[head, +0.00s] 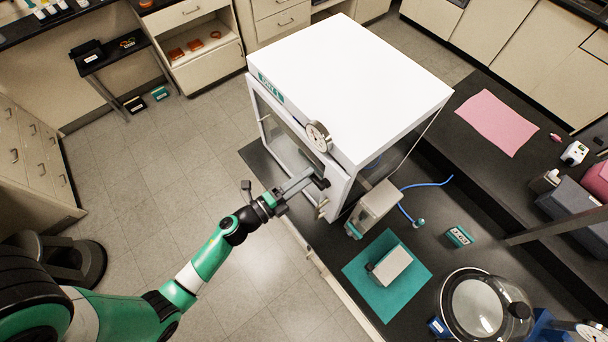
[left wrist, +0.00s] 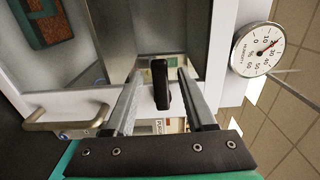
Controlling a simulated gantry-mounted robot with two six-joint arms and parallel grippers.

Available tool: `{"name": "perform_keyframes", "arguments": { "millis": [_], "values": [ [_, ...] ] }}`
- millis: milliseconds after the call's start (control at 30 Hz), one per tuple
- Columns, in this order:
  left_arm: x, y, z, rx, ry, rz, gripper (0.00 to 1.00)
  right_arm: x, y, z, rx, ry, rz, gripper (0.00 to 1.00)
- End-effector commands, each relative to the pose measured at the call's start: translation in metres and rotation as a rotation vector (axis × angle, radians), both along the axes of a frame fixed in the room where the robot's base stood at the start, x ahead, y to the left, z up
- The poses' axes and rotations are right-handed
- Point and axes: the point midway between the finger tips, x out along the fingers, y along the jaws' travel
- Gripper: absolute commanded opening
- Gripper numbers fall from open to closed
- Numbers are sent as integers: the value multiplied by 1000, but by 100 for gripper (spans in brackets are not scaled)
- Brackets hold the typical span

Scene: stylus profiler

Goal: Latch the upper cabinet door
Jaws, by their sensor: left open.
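The white cabinet (head: 350,75) stands on the dark bench with its glazed door (head: 285,135) facing my left arm. The door looks closed or nearly so; I cannot tell exactly. A black latch lever (head: 322,183) sits near the door's edge. My left gripper (head: 303,184) is open and reaches to it. In the left wrist view the latch lever (left wrist: 161,85) stands between the two open fingers of the gripper (left wrist: 160,78), with a visible gap on each side. A tan bar handle (left wrist: 68,118) is beside it. My right gripper is not in view.
A round humidity dial (head: 318,136) sticks out on the cabinet close to the gripper. A pale boxy device (head: 376,205) and a teal mat (head: 372,290) lie right of the gripper. A glass-domed vessel (head: 475,305) is further right. Open floor is at the left.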

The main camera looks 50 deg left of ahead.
Motion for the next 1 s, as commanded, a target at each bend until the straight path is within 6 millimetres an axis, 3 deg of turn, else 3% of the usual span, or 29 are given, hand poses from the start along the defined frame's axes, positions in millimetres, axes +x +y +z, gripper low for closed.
{"name": "perform_keyframes", "arguments": {
  "millis": [167, 500, 1000],
  "values": [
    [0, 0, 0, 0, 0, 0, 55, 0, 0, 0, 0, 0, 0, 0],
    [0, 0, 0, 0, 0, 0, 0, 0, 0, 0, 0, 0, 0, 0],
    [0, 0, -2, -49, 2, 0, 0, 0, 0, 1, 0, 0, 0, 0]
  ]
}}
